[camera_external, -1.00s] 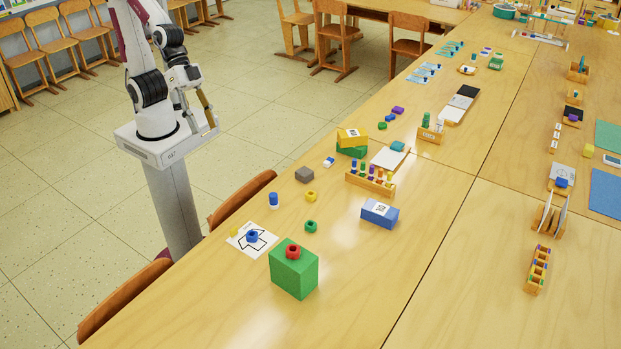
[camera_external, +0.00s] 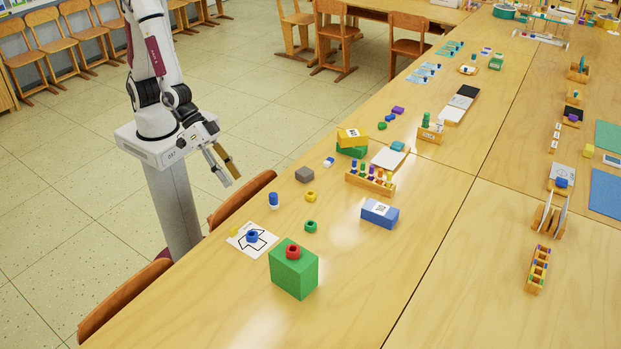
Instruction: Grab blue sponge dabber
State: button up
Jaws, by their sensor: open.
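A small upright blue and white cylinder (camera_external: 273,201), which looks like the blue sponge dabber, stands near the left edge of the long wooden table (camera_external: 232,305). My gripper (camera_external: 231,181) is open and empty. It hangs left of the dabber, apart from it, beyond the table edge near a chair back. No view shows the dabber from close up.
Near the dabber are a white card (camera_external: 238,244) bearing a blue ring (camera_external: 252,236), a green block (camera_external: 294,274) with a red ring (camera_external: 293,252), a yellow piece (camera_external: 310,196) and a grey block (camera_external: 304,175). Chair backs (camera_external: 243,198) line the table's left edge.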

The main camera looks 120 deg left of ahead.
notch_tip(320, 180, down, 9)
jog(key=w+a+n+y, duration=0.1)
jog(key=a+n+y, duration=0.1)
jog(key=a+y, duration=0.1)
jog(key=t+y, duration=0.2)
jog(key=y, duration=0.2)
send_near(269, 203)
jog(key=w, duration=0.2)
jog(key=w+d, duration=0.1)
jog(key=shift+r, duration=0.3)
jog(key=shift+s+a+f+m+y, duration=0.3)
jog(key=shift+s+a+y, duration=0.25)
jog(key=shift+a+y, duration=0.15)
jog(key=shift+x, duration=1.25)
jog(key=shift+w, duration=0.1)
jog(key=shift+x, duration=2.6)
